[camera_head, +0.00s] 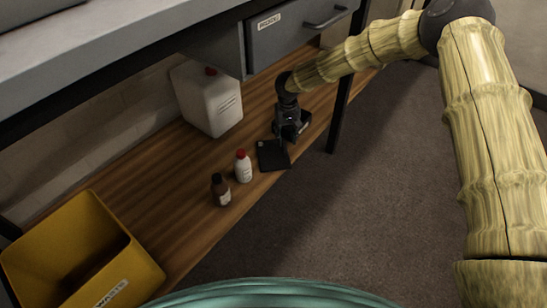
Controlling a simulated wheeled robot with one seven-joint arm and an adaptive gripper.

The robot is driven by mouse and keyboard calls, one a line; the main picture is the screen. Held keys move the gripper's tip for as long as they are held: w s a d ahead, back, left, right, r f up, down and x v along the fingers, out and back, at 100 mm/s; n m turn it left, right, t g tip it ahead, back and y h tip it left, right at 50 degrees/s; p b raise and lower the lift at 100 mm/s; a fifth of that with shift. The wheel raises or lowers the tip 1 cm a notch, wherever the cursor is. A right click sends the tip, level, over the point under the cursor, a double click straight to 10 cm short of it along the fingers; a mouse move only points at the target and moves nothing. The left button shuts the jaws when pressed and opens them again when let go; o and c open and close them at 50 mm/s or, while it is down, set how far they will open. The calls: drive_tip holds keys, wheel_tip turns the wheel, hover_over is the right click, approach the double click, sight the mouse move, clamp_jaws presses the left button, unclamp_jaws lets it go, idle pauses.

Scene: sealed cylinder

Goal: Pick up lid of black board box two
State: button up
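A flat black square piece (271,156), which looks like a lid or a small board box, lies on the wooden shelf. I cannot tell lid from box here. My gripper (287,138) points down at its back right corner, with the fingertips touching it or just above it. A second dark object (305,118) shows partly behind my gripper to the right. It may be another black box, but the gripper hides much of it. The fingers are small and dark against the black piece, so I cannot tell whether they are open or shut.
A white bottle with a red cap (243,168) and a brown bottle (221,190) stand left of the black piece. A white canister (210,100) stands behind. A yellow waste bin (133,266) is at lower left. A drawer (290,32) and a table leg (339,115) are close to my arm.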

sight(286, 148)
drive_tip(key=shift+f+b, duration=1.95)
drive_tip(key=shift+f, duration=0.95)
drive_tip(key=shift+c, duration=0.5)
clamp_jaws()
